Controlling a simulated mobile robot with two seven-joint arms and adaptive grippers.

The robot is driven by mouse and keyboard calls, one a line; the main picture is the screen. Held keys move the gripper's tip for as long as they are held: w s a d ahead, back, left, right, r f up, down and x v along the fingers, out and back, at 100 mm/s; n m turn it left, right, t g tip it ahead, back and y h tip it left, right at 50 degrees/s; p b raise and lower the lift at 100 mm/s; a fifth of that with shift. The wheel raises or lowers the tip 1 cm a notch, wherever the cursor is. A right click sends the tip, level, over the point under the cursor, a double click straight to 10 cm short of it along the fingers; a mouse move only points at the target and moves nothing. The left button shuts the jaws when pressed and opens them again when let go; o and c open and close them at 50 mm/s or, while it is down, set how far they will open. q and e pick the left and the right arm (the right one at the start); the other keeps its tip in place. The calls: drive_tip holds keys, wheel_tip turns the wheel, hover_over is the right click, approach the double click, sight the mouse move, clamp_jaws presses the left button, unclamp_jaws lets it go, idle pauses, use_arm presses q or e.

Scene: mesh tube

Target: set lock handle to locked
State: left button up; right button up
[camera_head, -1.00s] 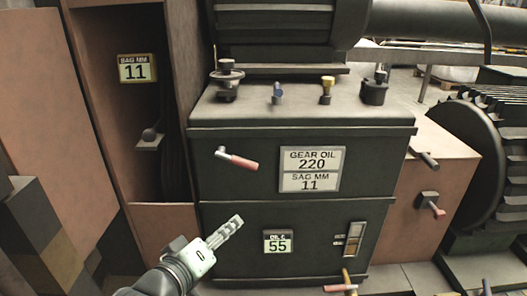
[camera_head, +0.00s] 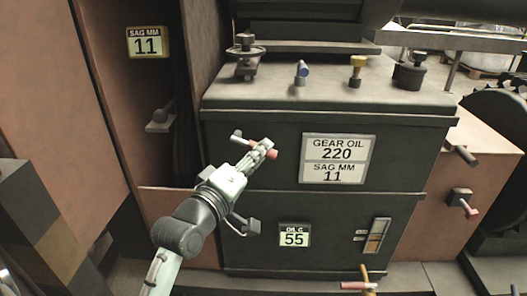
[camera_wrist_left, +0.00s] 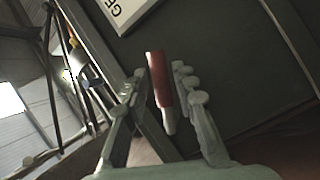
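A lever handle with a grey pivot end (camera_head: 237,135) and a red grip is on the dark cabinet front, left of the gear oil label. It slants down to the right. My left gripper (camera_head: 262,149) is at this handle and partly covers it in the head view. In the left wrist view the red grip (camera_wrist_left: 158,78) lies between the two open fingers, closer to the right one. A gap shows on the left finger's side. Whether the right finger touches it, I cannot tell. My right gripper is not in view.
The dark cabinet (camera_head: 330,225) fills the middle, with a gear oil label (camera_head: 337,159) beside the handle. Several small knobs stand on its top. Another red-tipped handle (camera_head: 463,203) is on the brown block at right. An open brown recess (camera_head: 160,85) is at left.

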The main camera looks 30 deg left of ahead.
use_arm(q)
drive_tip(key=shift+w, duration=1.1)
clamp_jaws()
